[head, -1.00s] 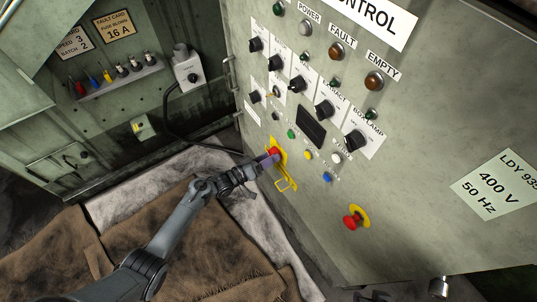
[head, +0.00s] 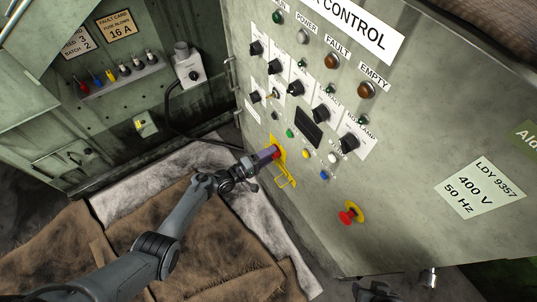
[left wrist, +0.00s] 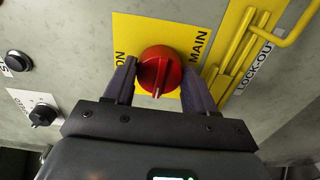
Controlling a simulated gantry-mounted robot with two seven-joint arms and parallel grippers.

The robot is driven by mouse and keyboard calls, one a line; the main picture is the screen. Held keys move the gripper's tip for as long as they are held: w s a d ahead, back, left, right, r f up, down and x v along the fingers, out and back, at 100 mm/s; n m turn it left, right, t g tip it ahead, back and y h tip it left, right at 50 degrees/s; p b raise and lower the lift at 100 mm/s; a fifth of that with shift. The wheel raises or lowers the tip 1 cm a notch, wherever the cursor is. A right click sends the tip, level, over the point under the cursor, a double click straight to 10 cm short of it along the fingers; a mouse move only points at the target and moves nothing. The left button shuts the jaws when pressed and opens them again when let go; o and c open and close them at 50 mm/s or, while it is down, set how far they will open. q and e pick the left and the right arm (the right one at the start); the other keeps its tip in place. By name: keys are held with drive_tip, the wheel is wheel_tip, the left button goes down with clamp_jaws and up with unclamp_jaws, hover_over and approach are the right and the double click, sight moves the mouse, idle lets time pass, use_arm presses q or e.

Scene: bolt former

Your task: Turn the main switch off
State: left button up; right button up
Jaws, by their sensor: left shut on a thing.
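The main switch (left wrist: 160,68) is a round red knob on a yellow plate (left wrist: 128,28) marked MAIN and ON. In the left wrist view its white pointer mark faces down toward my gripper. My left gripper (left wrist: 158,85) has one purple-grey finger on each side of the knob and is shut on it. In the head view the left gripper (head: 263,157) reaches the lower left part of the control panel, and the red knob (head: 276,153) shows partly at its fingertips.
A yellow lock-out bracket (left wrist: 240,50) sits right beside the switch plate. A black knob (left wrist: 42,114) is at lower left. In the head view a red emergency button (head: 348,217) with a yellow collar is lower right, and the control panel (head: 420,130) carries several knobs and lamps.

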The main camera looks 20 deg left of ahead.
use_arm(q)
drive_tip(key=shift+n, duration=0.3)
drive_tip(key=o, duration=1)
drive_tip(key=shift+p+v, duration=1.55)
drive_tip(key=shift+v, duration=3.85)
